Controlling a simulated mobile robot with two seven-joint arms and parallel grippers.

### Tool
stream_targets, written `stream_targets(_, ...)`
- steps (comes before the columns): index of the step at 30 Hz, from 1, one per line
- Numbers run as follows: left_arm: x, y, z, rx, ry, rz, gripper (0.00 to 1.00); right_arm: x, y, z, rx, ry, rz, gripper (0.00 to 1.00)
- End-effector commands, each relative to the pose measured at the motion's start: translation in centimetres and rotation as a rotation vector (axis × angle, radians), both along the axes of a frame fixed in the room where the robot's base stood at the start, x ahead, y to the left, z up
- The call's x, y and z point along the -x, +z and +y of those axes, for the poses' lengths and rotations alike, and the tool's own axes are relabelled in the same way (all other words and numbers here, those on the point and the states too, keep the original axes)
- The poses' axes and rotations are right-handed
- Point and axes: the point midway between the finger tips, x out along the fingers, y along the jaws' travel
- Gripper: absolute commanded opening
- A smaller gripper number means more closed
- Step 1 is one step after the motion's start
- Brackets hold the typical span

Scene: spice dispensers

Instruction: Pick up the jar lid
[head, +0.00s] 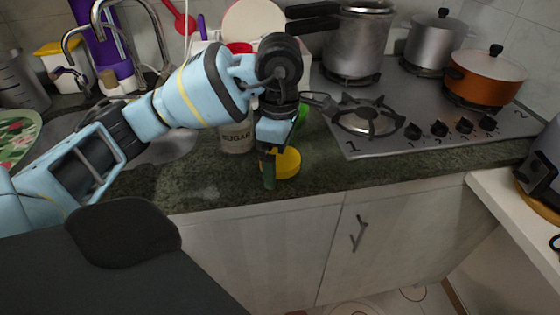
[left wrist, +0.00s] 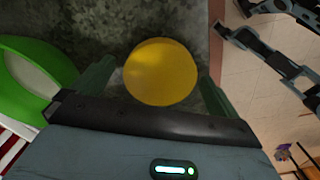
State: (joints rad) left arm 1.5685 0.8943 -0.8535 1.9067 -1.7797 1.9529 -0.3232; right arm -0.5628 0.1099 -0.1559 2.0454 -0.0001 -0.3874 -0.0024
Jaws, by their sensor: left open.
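The jar lid is a round yellow disc, seen in the head view (head: 289,163) on the dark green counter near its front edge. It also shows in the left wrist view (left wrist: 160,72), lying between the two fingers. My left gripper (head: 272,168) points down over the lid and is open, with one finger on each side; in the left wrist view (left wrist: 156,76) a gap shows on both sides of the lid. The gripper hides part of the lid in the head view. My right gripper is not in view.
A jar marked SUGAR (head: 236,140) stands just behind and left of the gripper. A green item (head: 302,112) is partly hidden behind the gripper. The hob (head: 400,140) with pots is to the right, the sink (head: 165,148) to the left. The counter right of the lid is clear.

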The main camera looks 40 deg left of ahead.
Motion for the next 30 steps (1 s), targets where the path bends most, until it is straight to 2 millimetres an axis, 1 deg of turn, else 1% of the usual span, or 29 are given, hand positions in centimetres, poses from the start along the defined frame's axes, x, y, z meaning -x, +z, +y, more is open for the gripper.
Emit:
stream_targets(2,0.0,0.0,0.0,0.000,0.000,0.000,0.99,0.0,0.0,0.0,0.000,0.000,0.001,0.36)
stream_targets(3,0.0,0.0,0.0,0.000,0.000,0.000,0.96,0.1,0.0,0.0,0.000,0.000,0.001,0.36)
stream_targets(12,0.0,0.0,0.0,0.000,0.001,0.000,0.57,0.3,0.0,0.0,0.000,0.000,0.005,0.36)
stream_targets(13,0.0,0.0,0.0,0.000,0.001,0.000,0.53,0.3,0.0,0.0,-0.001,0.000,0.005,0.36)
stream_targets(14,0.0,0.1,0.0,0.000,0.001,0.000,0.51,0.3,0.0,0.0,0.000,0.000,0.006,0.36)
stream_targets(23,0.0,0.3,0.0,0.000,0.001,0.000,0.51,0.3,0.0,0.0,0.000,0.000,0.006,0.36)
stream_targets(26,0.0,0.8,0.0,0.001,0.001,-0.001,0.51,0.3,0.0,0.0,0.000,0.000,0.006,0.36)
stream_targets(30,-0.1,2.2,0.0,0.000,0.002,-0.002,0.51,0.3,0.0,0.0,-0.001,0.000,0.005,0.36)
